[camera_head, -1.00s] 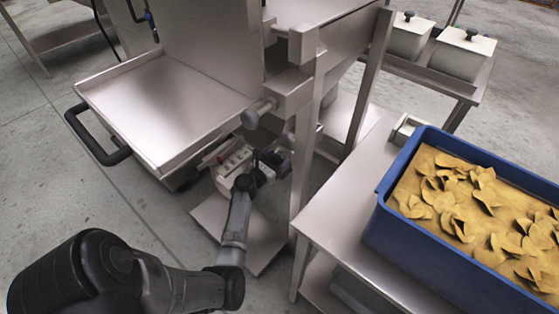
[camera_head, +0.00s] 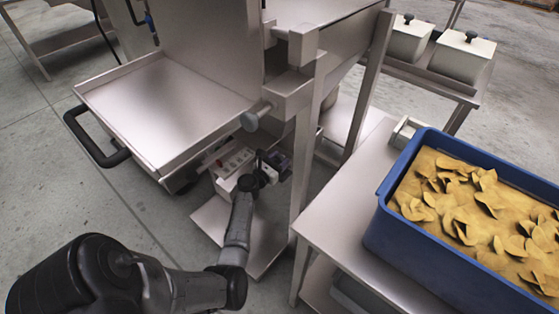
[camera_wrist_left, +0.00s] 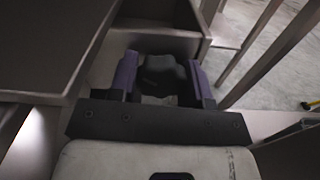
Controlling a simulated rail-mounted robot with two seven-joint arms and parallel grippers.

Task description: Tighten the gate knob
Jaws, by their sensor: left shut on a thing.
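The gate knob (camera_wrist_left: 160,74) is a dark, lobed knob, seen in the left wrist view between two purple-grey fingertips. My left gripper (camera_head: 279,163) is low under the steel machine, beside an upright leg, and shut on the knob. In the head view the wrist and gripper hide the knob. My right gripper is not in view.
A blue crate (camera_head: 375,222) of yellow-brown chips stands on a steel table (camera_head: 338,205) at right. A steel tray (camera_head: 150,150) with a black handle (camera_head: 92,138) is at left. A grey-ended bar (camera_head: 252,120) juts out above my wrist. White lidded bins (camera_head: 461,60) stand behind.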

